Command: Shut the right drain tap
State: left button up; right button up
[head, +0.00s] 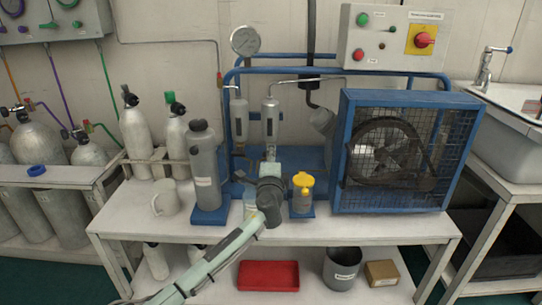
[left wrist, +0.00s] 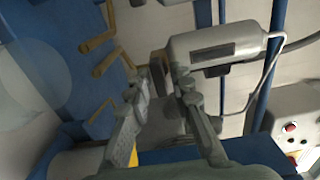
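Two grey filter cylinders, a left one (head: 239,118) and a right one (head: 270,118), stand upright on the blue compressor frame in the head view. My left gripper (head: 270,152) points up just beneath the right cylinder and hides its lower end and the right drain tap there. In the left wrist view, a labelled cylinder (left wrist: 215,47) lies across the picture with a brown fitting (left wrist: 158,66) at its end. The fingers of my left gripper (left wrist: 162,80) are apart, with their tips close to this fitting; contact is unclear. My right gripper is not in view.
Brass-coloured handles (left wrist: 103,64) stick out from the blue base in the wrist view. In the head view, a grey bottle (head: 206,168) stands left of my gripper, a yellow-topped container (head: 303,190) right of it, and a caged fan (head: 395,150) further right.

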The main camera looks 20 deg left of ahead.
pick_arm(q)
jog(key=shift+o, duration=0.5)
jog(key=v, duration=1.2)
dwell(1.8)
